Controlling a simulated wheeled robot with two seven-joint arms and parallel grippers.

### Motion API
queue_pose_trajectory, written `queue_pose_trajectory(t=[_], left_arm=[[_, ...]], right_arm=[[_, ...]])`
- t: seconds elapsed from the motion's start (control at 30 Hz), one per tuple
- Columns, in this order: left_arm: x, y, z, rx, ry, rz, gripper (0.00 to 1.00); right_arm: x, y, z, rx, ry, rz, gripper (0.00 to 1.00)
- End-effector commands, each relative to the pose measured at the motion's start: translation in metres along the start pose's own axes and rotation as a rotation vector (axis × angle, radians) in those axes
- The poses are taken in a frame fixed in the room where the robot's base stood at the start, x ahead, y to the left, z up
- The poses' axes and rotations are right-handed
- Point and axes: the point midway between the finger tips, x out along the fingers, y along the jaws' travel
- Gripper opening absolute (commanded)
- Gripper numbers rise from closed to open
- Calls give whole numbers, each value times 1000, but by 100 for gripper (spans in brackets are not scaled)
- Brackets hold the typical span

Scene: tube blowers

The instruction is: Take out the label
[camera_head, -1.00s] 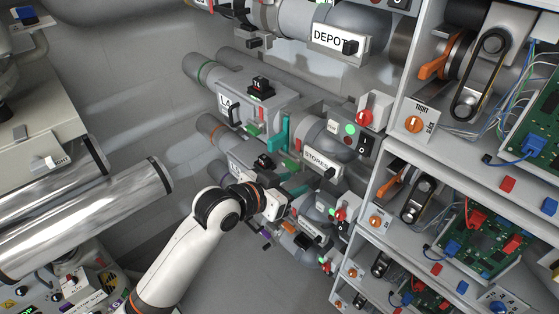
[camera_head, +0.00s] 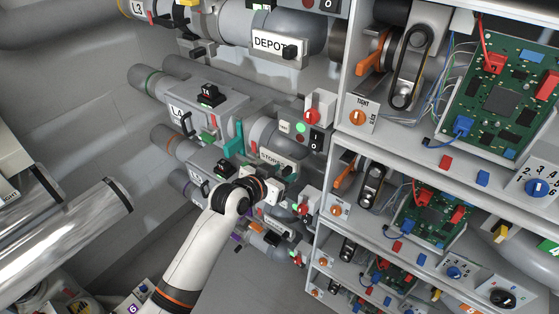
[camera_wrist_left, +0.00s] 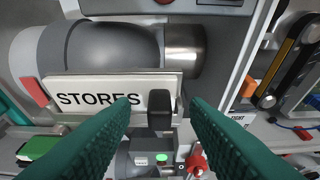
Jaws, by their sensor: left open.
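The white STORES label (camera_wrist_left: 105,92) sits in a holder in front of a grey tube in the left wrist view, with a black handle (camera_wrist_left: 160,104) at its right end. The STORES label also shows in the head view (camera_head: 270,157), just above my left gripper. My left gripper (camera_wrist_left: 162,104) is open and empty. Its two teal fingers point at the label, with the black handle between their tips in the picture. I cannot tell how far the fingertips are from the handle. My right gripper is out of view.
A DEPOT label (camera_head: 270,43) with a similar black handle is above. A switch panel with a red knob (camera_head: 312,116) and a green light (camera_head: 300,127) is close to the right of STORES. Shelves with circuit boards (camera_head: 505,95) fill the right side.

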Motion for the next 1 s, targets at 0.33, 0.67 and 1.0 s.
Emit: queue_pose_trajectory(t=[0.33, 0.67, 1.0], left_arm=[[7, 0, -1, 0, 0, 0, 40], [7, 0, 0, 0, -1, 0, 0], [1, 0, 15, 3, -6, 0, 0]], right_arm=[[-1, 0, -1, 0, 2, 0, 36], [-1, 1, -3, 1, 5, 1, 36], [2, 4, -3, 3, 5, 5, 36]])
